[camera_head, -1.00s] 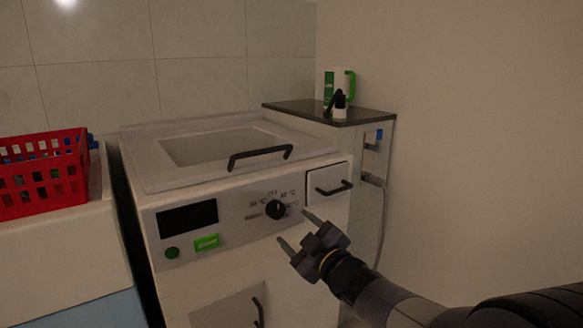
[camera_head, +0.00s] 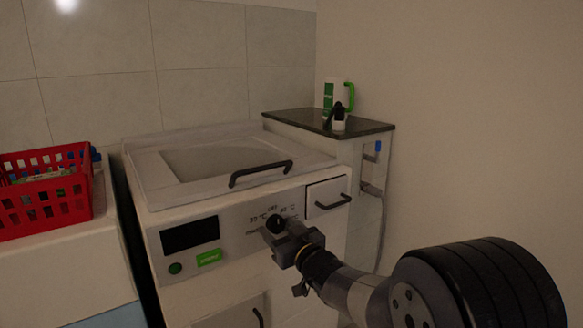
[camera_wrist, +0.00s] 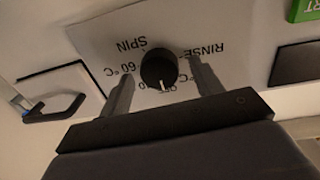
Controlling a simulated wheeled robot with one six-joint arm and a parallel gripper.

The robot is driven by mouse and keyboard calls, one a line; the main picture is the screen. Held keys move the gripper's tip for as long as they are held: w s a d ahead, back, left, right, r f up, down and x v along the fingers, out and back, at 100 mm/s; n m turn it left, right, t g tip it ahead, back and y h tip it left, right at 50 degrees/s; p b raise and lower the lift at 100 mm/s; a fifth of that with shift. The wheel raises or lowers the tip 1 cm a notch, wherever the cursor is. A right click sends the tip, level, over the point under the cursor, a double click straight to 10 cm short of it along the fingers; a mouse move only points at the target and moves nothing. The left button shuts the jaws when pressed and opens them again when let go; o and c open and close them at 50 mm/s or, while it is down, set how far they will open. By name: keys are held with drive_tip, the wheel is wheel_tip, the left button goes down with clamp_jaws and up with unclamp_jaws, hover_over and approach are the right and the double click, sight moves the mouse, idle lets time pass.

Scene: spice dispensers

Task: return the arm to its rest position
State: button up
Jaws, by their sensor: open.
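My gripper (camera_head: 284,238) is in front of the white washing machine's control panel (camera_head: 236,234), just below and right of the black round knob (camera_head: 275,222). In the wrist view, its two grey fingers are spread apart with nothing held. The knob (camera_wrist: 159,68) shows between them there, with its white mark pointing down in the picture. I cannot tell whether the fingers touch the knob or panel. My forearm reaches in from the lower right in the head view.
The machine's lid handle (camera_head: 260,173) and drawer handle (camera_head: 333,202) stick out near my gripper. A red basket (camera_head: 44,205) stands at left. A green-and-white container (camera_head: 330,93) and a small black-topped bottle (camera_head: 338,122) stand on the dark shelf (camera_head: 290,119). A bare wall is right.

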drive_tip(key=shift+r+m+p, duration=0.25)
drive_tip(key=shift+m+p, duration=0.6)
drive_tip(key=shift+m, duration=0.25)
drive_tip(key=shift+s+d+f+m, duration=0.1)
drive_tip(key=shift+s+d+m, duration=0.15)
drive_tip(key=shift+m, duration=0.15)
drive_tip(key=p+v, duration=0.1)
drive_tip(key=v, duration=0.8)
drive_tip(key=shift+s+p, duration=0.3)
drive_tip(key=shift+s, duration=0.05)
drive_tip(key=shift+d, duration=0.25)
